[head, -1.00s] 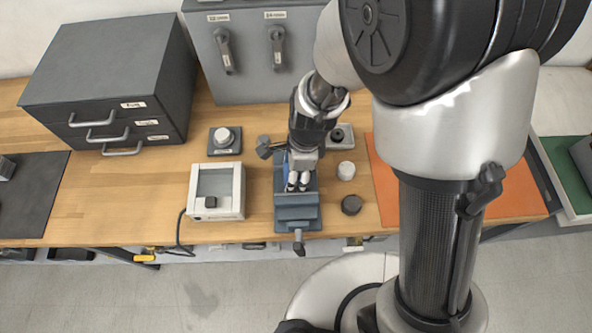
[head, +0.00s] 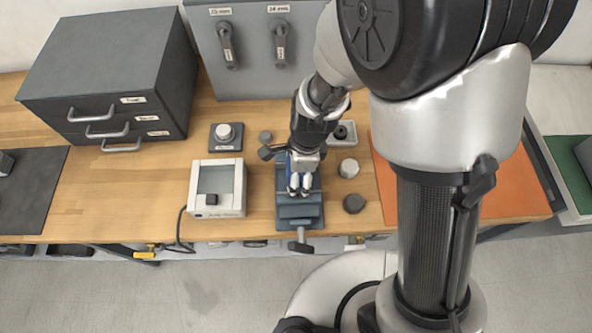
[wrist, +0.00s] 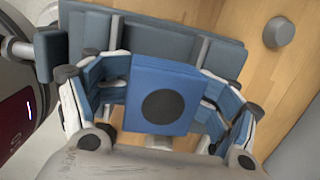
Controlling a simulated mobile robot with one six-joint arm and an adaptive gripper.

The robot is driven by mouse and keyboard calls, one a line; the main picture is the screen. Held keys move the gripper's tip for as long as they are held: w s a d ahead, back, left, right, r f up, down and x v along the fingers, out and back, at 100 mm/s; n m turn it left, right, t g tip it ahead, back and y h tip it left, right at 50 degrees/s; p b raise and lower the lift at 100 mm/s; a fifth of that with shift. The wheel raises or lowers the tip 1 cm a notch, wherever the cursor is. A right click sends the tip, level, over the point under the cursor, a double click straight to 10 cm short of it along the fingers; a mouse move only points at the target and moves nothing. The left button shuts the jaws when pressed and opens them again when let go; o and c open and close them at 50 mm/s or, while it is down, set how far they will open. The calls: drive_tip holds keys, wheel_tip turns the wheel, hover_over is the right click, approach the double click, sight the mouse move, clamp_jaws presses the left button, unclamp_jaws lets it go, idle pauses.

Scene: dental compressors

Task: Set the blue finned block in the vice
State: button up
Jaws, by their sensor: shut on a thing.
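The blue-grey vice (head: 300,212) stands on the wooden bench near its front edge, its screw handle pointing to the front. My gripper (head: 300,188) points down over the vice. In the wrist view its two fingers close on opposite sides of the blue block (wrist: 163,80), which shows a flat face with a dark round spot. The vice also shows in the wrist view (wrist: 160,38), just beyond the block. I cannot tell whether the block touches the vice or sits between its jaws. The block's underside and any fins are hidden.
A white-framed box (head: 217,188) with a cable stands left of the vice. A drawer cabinet (head: 110,85) is at back left. An orange mat (head: 390,170) lies right.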

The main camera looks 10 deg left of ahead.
drive_tip(key=shift+o, duration=0.3)
drive_tip(key=shift+s+d+f+b, duration=0.2)
drive_tip(key=shift+s+f+b, duration=0.05)
drive_tip(key=shift+f, duration=0.25)
drive_tip(key=shift+s+d+f+b, duration=0.15)
drive_tip(key=shift+s+f+b, duration=0.1)
drive_tip(key=shift+f, duration=0.2)
drive_tip(key=shift+o, duration=1.3)
drive_tip(key=shift+f+b, duration=0.4)
drive_tip(key=shift+f, duration=0.15)
drive_tip(key=o, duration=1.6)
drive_tip(key=shift+o, duration=0.5)
drive_tip(key=r+p, duration=0.7)
drive_tip(key=shift+w+a+r+p, duration=0.15)
drive_tip(key=shift+w+r+p, duration=0.1)
drive_tip(key=shift+p, duration=0.1)
